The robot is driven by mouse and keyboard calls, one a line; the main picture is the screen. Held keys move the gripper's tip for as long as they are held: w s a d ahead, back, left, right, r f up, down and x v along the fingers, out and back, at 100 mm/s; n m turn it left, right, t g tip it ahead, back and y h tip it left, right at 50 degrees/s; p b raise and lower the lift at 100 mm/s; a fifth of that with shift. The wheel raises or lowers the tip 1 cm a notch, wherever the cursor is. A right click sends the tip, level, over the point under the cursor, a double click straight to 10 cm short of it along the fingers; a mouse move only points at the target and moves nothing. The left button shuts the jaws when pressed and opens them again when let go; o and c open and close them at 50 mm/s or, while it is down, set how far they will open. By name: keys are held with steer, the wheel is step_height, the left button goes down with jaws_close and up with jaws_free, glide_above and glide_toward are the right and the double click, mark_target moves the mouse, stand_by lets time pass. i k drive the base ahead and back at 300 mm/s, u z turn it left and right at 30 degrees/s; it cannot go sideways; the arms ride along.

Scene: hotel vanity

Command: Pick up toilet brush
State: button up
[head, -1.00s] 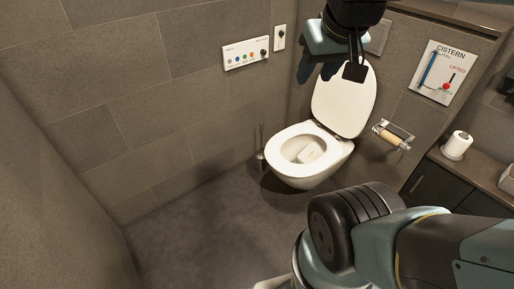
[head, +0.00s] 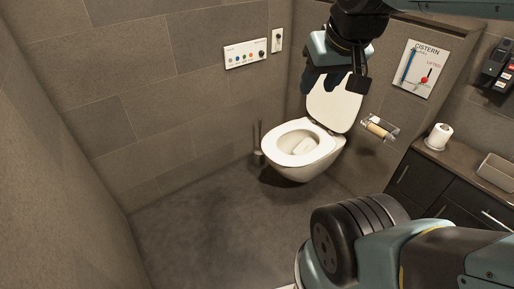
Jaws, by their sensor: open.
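The toilet brush (head: 256,136) stands in its small holder (head: 258,157) on the floor, beside the left of the toilet, near the back wall. Only its thin handle and the holder show, small and dark; the bristles cannot be seen. My gripper (head: 322,88) hangs from the top of the head view with its dark fingers pointing down. It is open, with nothing seen between the fingers. In the picture it is above and to the right of the brush, clearly apart from it, and covers part of the raised toilet lid.
The white toilet (head: 325,160) has its lid (head: 338,110) up. A paper roll (head: 378,128) hangs at its right. A dark vanity (head: 425,187) carries an upright roll (head: 439,137) and a tray (head: 497,172). The floor (head: 200,225) left of the toilet is clear.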

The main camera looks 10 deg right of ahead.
mark_target(258, 151)
steer(key=u, duration=0.25)
steer(key=i, duration=1.95)
steer(key=z, duration=0.55)
steer(key=k, duration=0.4)
steer(key=z, duration=0.1)
steer(key=i, duration=0.4)
steer(key=z, duration=0.6)
